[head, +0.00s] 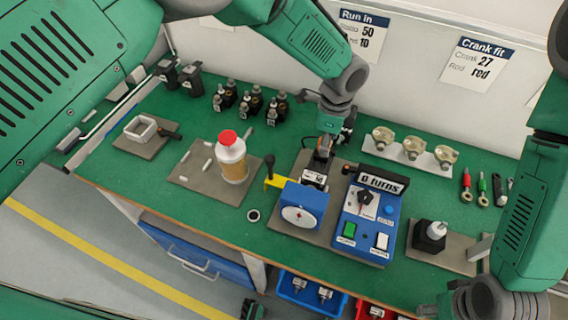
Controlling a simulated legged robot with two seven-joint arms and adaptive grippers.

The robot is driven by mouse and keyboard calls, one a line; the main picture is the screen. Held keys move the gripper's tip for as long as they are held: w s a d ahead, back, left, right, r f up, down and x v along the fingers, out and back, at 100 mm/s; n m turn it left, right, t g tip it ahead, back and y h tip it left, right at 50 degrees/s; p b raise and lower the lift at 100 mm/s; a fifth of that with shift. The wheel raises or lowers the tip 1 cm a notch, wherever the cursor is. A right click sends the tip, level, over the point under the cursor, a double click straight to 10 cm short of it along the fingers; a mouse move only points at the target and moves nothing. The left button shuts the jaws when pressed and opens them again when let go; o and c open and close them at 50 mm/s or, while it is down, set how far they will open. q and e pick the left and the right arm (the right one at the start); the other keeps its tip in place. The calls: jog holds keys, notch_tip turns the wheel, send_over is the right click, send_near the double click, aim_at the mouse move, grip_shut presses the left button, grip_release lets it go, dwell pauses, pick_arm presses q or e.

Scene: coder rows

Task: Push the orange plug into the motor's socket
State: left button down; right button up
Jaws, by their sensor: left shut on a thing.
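My left gripper (322,160) comes down from the upper middle, just behind a blue block with a round white dial (303,214), which may be the motor. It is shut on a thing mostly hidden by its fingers. A small black-and-white part (314,179) shows right below the fingertips; I cannot tell whether it is held. I cannot make out an orange plug or a socket. A yellow piece (274,182) sticks out at the block's left. My right arm comes down the right edge; its gripper is out of view.
A blue control box reading "0 turns" (367,222) stands close right of the block. A red-capped bottle (232,160) stands on a mat to the left. A black part (429,236) sits further right. Green bench top (150,189) is clear at the front left.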

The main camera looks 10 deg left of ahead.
pick_arm(q)
jog(key=c, duration=1.2)
grip_release()
jog(key=shift+r+p, duration=1.75)
jog(key=shift+r, duration=0.75)
pick_arm(e)
jog(key=shift+r, duration=1.75)
pick_arm(q)
jog(key=o, duration=0.6)
jog(key=shift+c, duration=0.2)
